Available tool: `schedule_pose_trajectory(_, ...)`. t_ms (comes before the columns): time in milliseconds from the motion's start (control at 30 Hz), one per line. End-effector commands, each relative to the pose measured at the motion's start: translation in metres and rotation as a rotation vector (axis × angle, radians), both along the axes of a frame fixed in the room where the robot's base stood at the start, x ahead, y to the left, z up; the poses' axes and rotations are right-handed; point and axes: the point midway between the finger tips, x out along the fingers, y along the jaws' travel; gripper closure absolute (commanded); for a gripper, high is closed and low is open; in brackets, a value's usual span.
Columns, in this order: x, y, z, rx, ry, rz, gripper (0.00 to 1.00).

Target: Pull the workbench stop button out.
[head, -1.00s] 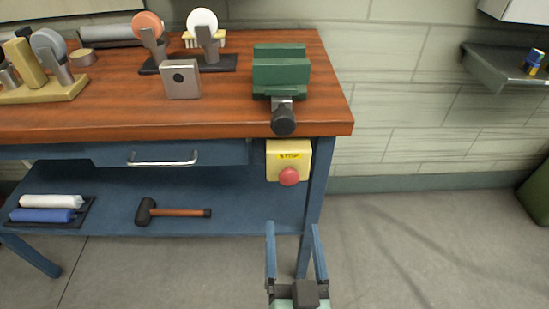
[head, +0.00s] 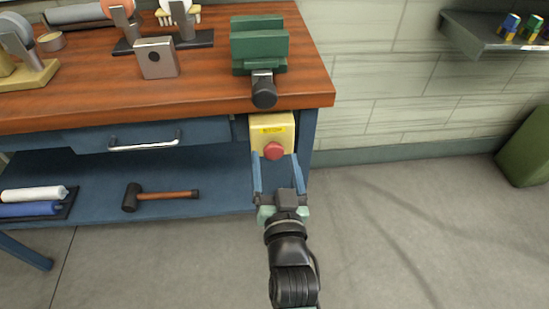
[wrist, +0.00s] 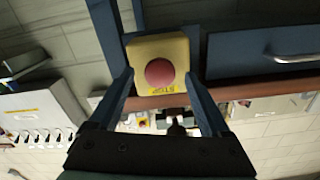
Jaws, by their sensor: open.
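The red stop button (head: 273,150) sits on the front of a yellow box (head: 283,131) under the right end of the workbench top. It also shows in the wrist view (wrist: 160,72), with the yellow box (wrist: 172,46) behind it. My gripper (head: 273,158) is open and empty. In the head view its blue fingertips lie just below and to either side of the button. In the wrist view the fingers (wrist: 162,85) point toward the box, with the button between their lines. I cannot tell whether the tips reach the button's depth.
The wooden bench top (head: 200,95) carries a green vise (head: 259,45), whose dark handle hangs just above the box. A blue bench leg (head: 307,135) stands right of the box, and a drawer (head: 150,135) lies left. A mallet (head: 160,195) rests on the lower shelf.

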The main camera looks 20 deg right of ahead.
Motion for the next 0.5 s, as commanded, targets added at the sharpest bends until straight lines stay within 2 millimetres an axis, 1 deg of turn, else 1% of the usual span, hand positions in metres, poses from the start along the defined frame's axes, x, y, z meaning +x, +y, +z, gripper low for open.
schedule_pose_trajectory(33,0.006,-0.002,0.000,0.000,0.000,0.000,0.19)
schedule_pose_trajectory(100,0.010,-0.003,0.000,0.001,-0.001,0.000,0.19)
schedule_pose_trajectory(200,0.015,-0.004,0.000,0.000,0.001,0.000,0.19)
schedule_pose_trajectory(500,0.016,-0.004,0.000,0.000,0.001,0.000,0.19)
